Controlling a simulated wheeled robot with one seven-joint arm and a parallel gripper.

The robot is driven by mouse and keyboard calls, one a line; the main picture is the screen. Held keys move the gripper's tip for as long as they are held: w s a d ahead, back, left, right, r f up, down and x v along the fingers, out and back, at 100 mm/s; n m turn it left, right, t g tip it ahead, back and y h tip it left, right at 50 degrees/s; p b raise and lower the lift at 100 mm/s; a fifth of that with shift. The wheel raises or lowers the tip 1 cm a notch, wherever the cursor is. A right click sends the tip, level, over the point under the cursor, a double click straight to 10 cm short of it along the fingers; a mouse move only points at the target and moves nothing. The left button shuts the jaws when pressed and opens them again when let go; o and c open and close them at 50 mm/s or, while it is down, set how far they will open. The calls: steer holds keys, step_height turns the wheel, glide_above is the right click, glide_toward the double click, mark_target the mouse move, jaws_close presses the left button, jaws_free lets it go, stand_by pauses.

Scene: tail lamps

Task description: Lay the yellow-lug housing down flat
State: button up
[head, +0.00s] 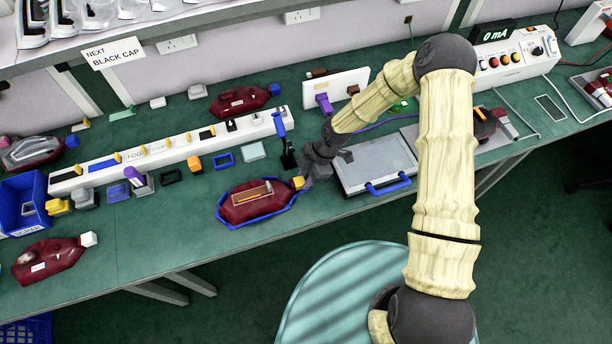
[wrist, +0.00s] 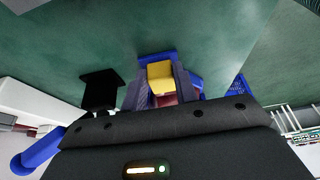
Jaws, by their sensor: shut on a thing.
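The yellow-lug housing (head: 240,210) is a dark red lamp body with a tan strip on its upper face and a yellow lug (head: 298,182) at its right end. It sits within a blue rim (head: 229,225) near the bench's front edge and looks roughly flat. Whether its underside touches fully, I cannot tell. My gripper (head: 306,178) is at the right end of the housing, shut on the yellow lug. In the wrist view the yellow lug (wrist: 160,77) is between the fingers, with a little red below it; the rest of the housing is hidden.
A grey plate with a blue handle (head: 388,187) lies right of my gripper. A black upright piece (head: 288,158) stands close behind. A long white rail (head: 170,148) runs behind the housing. Other red housings (head: 50,258) lie at left and back. Bench left of the blue rim is clear.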

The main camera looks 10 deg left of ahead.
steer(key=c, duration=0.4)
steer(key=shift+o, duration=0.2)
steer(key=shift+r, duration=0.1)
steer(key=shift+r+p, duration=1.1)
steer(key=shift+r, duration=0.4)
steer(key=shift+r+p, duration=0.5)
steer(key=shift+r, duration=0.25)
